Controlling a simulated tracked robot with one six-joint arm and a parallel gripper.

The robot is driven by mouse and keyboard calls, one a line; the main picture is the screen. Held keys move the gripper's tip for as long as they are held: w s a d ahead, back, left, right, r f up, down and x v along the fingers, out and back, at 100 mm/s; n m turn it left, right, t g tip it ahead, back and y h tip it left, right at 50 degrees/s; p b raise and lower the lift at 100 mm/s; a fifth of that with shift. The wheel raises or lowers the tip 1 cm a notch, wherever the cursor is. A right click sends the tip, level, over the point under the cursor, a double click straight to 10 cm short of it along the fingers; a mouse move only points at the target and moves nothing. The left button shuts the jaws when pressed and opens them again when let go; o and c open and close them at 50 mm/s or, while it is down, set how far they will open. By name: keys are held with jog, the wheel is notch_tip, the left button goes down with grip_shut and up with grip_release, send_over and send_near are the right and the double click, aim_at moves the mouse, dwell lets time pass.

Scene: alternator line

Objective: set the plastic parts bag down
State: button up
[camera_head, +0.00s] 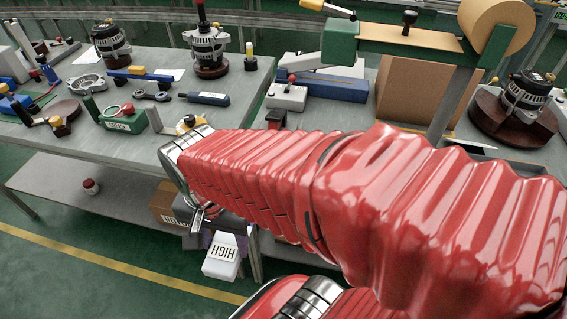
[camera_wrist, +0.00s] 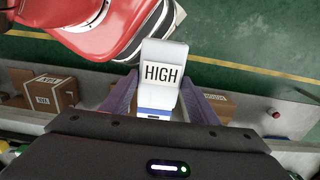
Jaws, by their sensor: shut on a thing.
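The plastic parts bag, a white block-like packet marked HIGH (camera_head: 222,254), hangs below my arm in the head view, in front of the workbench edge and over the green floor. In the wrist view the bag (camera_wrist: 164,62) stands between the two purple fingers of my gripper (camera_wrist: 163,104), with a blue and white band near its lower end. My gripper is shut on it. The bag touches no surface that I can see.
The left workbench (camera_head: 130,155) holds alternators, tools and a green block, with some bare grey surface near its front edge. A right bench is partly hidden by my arm.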

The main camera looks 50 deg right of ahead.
jog(key=w+f+n, duration=0.3)
jog(key=w+f, duration=0.1)
jog(key=w, duration=0.4)
jog(key=w+f+n, duration=0.3)
jog(key=w, duration=0.5)
jog(key=w+f+n, duration=0.5)
jog(key=w+f, duration=0.5)
jog(key=f, duration=0.4)
jog(key=shift+w+a+n, duration=0.15)
jog(key=shift+w+n, duration=0.15)
jog(key=shift+w, duration=0.1)
jog(key=shift+s+f, duration=0.1)
jog(key=shift+s, duration=0.05)
